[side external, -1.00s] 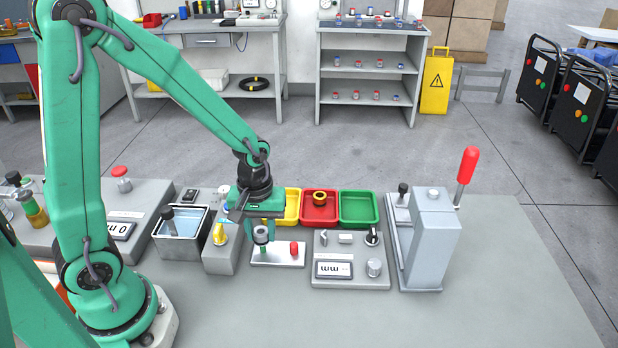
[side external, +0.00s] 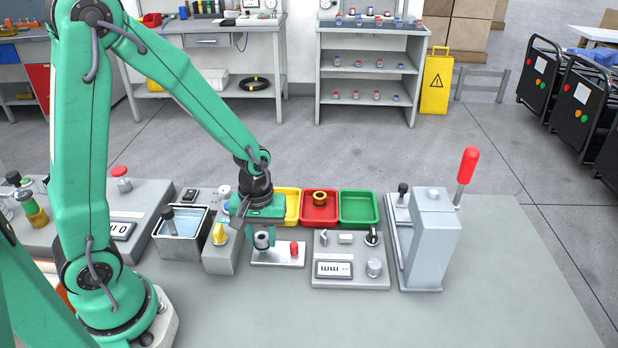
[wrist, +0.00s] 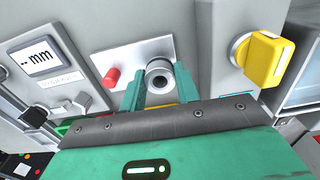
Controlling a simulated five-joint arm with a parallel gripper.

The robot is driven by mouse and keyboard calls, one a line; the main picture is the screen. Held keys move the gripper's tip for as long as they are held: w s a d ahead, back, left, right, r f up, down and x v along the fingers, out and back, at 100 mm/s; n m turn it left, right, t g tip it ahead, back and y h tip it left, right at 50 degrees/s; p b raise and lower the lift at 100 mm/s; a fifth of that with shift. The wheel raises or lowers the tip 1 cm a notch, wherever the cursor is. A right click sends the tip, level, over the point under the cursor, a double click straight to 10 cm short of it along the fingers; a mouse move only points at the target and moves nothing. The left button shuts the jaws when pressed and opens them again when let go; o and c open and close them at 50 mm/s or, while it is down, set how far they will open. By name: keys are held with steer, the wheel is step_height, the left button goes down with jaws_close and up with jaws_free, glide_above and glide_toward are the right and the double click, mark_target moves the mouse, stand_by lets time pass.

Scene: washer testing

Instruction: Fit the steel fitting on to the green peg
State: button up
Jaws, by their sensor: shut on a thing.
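The steel fitting (side external: 261,241) is a short grey ring-shaped piece with a dark round opening. It is between the fingers of my gripper (side external: 262,238), which is shut on it over the left part of a pale plate (side external: 277,261). In the wrist view the fitting (wrist: 159,74) sits between the two green fingers of my gripper (wrist: 160,86), against the plate (wrist: 137,54). A red peg (side external: 294,248) stands on the plate to the right of the fitting. No green peg shows; whether it is under or inside the fitting, I cannot tell.
A grey block with a yellow knob (side external: 220,234) stands close left of the plate. A gauge box (side external: 350,253) with a display is close right. Yellow, red (side external: 320,219) and green (side external: 359,222) bins are behind. A press with a red-handled lever (side external: 430,240) stands farther right.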

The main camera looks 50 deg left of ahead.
steer(key=shift+f, duration=0.8)
steer(key=shift+r, duration=0.15)
stand_by(0.5)
steer(key=shift+r, duration=2.25)
